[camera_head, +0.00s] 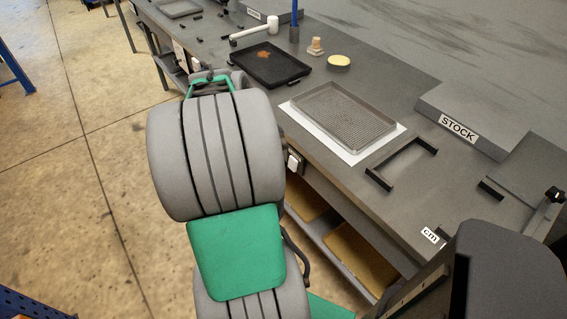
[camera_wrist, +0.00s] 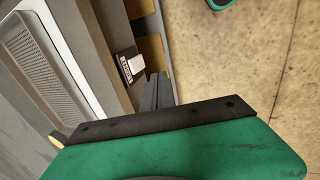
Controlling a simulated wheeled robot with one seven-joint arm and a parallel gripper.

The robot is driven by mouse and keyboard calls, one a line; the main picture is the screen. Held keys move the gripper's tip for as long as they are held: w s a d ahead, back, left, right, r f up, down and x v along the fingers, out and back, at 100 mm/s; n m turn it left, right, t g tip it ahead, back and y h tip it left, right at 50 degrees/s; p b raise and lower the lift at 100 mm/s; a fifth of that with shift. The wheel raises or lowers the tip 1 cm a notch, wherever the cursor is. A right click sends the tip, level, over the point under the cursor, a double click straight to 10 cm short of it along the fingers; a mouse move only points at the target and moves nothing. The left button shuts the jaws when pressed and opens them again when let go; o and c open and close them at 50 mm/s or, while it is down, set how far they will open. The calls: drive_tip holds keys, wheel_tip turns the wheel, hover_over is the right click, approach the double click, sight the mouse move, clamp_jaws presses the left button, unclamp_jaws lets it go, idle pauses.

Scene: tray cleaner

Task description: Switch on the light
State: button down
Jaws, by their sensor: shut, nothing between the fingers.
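A small white switch (camera_head: 294,161) in a dark housing is fixed to the front side of the grey workbench, just right of my arm. It also shows in the wrist view (camera_wrist: 134,66), left of the fingertips. My gripper (camera_wrist: 159,76) is shut, with its dark fingers together and empty. In the wrist picture the fingertips are close beside the switch with a small gap; I cannot tell the depth between them. In the head view my arm hides the fingers. No lamp can be made out.
The workbench (camera_head: 455,215) carries a grey mesh tray (camera_head: 345,118) on a white sheet, a black tray (camera_head: 264,64) with a brown stain, a white-headed mallet (camera_head: 272,24), a yellow sponge (camera_head: 339,61) and a black frame. Shelves lie under the bench.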

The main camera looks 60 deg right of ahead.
sight(293, 164)
drive_tip(key=s+d+f, duration=0.3)
drive_tip(key=d+f, duration=0.3)
drive_tip(key=f, duration=0.4)
drive_tip(key=shift+s, duration=0.1)
